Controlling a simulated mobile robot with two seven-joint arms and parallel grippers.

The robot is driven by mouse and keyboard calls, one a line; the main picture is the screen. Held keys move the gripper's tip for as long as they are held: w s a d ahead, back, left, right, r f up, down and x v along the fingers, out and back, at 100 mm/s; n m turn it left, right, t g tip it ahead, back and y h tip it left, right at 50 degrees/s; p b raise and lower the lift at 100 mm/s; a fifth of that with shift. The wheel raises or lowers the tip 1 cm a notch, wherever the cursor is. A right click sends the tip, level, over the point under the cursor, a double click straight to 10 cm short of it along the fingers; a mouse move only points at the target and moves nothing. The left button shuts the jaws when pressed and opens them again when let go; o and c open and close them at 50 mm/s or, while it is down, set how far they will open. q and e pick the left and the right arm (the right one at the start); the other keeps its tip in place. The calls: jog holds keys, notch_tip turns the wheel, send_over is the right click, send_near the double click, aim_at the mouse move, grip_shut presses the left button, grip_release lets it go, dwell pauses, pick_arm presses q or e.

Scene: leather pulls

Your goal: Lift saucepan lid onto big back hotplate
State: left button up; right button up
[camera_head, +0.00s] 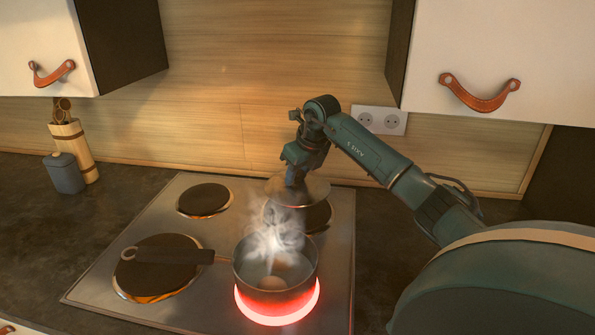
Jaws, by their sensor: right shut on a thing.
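My right gripper (294,178) is shut on the saucepan lid (312,190), a round grey metal disc. The lid is held level at the back right of the hob, partly covering the big back hotplate (320,215) in the picture. A gap between lid and hotplate seems to show, but its height is hard to tell. The steaming saucepan (250,277) stands uncovered on the glowing red front right hotplate (280,312), with a roundish thing inside. Its handle points left. My left gripper is not in view.
The smaller back left hotplate (204,199) is bare. The saucepan handle (170,256) reaches over the front left hotplate (150,280). A utensil holder (78,145) and a blue-grey jar (64,174) stand left. Cupboards with leather pulls hang above.

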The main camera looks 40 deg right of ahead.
aim_at(300, 185)
notch_tip(300, 185, down, 3)
jog(key=shift+r+b, duration=0.15)
jog(key=shift+b, duration=0.7)
jog(key=shift+f, duration=0.35)
jog(key=shift+f+b, duration=0.55)
jog(key=shift+f, duration=0.35)
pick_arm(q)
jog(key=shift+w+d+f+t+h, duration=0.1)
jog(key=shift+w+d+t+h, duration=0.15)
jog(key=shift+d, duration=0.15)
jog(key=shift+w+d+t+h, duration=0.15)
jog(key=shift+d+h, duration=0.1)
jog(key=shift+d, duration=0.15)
pick_arm(e)
jog(key=shift+f, duration=0.15)
jog(key=o, duration=0.7)
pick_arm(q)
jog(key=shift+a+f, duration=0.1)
pick_arm(e)
jog(key=o, duration=0.5)
jog(key=shift+c, duration=0.2)
